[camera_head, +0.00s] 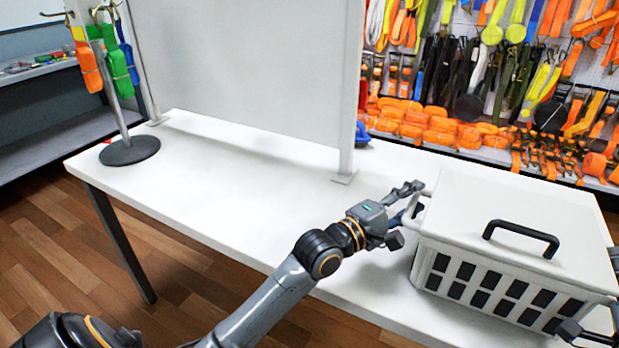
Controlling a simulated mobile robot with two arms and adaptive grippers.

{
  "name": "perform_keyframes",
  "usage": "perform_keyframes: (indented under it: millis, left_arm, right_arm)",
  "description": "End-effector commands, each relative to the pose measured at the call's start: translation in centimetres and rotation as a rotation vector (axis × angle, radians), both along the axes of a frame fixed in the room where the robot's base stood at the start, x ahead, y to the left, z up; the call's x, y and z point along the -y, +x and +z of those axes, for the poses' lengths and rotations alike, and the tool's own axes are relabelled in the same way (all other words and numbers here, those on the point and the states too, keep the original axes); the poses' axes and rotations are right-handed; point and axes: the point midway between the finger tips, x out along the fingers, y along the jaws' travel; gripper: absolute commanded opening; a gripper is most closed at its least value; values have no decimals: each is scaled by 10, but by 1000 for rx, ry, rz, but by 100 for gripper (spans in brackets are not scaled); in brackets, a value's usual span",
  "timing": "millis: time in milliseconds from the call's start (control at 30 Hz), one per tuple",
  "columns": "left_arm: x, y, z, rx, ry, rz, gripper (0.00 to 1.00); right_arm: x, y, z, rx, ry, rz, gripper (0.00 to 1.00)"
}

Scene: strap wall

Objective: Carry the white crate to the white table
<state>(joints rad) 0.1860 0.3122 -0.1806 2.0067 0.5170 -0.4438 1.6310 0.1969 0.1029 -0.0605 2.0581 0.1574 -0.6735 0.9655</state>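The white crate (500,235) has a closed lid with a black handle on top and dark slots along its front side. It is over the right part of the white table (240,215) and appears to rest on it. My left gripper (408,212) is at the white side handle on the crate's left end. Its fingers are spread apart around the handle, and I see no clear grip. My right gripper (588,330) is at the crate's right end, cut off by the picture edge; its hold cannot be seen.
A grey upright panel (250,65) stands on the table behind. A round-based metal stand (130,150) with green and orange straps is at the table's left end. A strap display wall (480,90) is behind the crate. The table's middle front is mostly clear.

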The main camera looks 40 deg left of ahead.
Motion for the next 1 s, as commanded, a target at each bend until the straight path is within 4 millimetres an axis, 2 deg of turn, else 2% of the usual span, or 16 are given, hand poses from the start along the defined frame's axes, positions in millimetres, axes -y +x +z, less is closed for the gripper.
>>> perform_keyframes:
  millis: [300,500,667,767,1000]
  left_arm:
    - [-25,-63,-8,-4,2,-1,38]
    - [-36,-90,-10,-2,1,-1,38]
    - [-40,-99,-10,0,0,-2,38]
    - [-40,-100,-10,1,0,-2,38]
    - [-40,-100,-10,1,-1,-2,38]
  right_arm:
    - [0,0,0,-1,0,-1,39]
    - [0,0,0,-1,0,-1,39]
    - [1,-2,0,-1,0,-1,39]
    - [2,-10,-1,-2,1,-1,39]
    - [8,-58,-2,-3,1,-1,39]
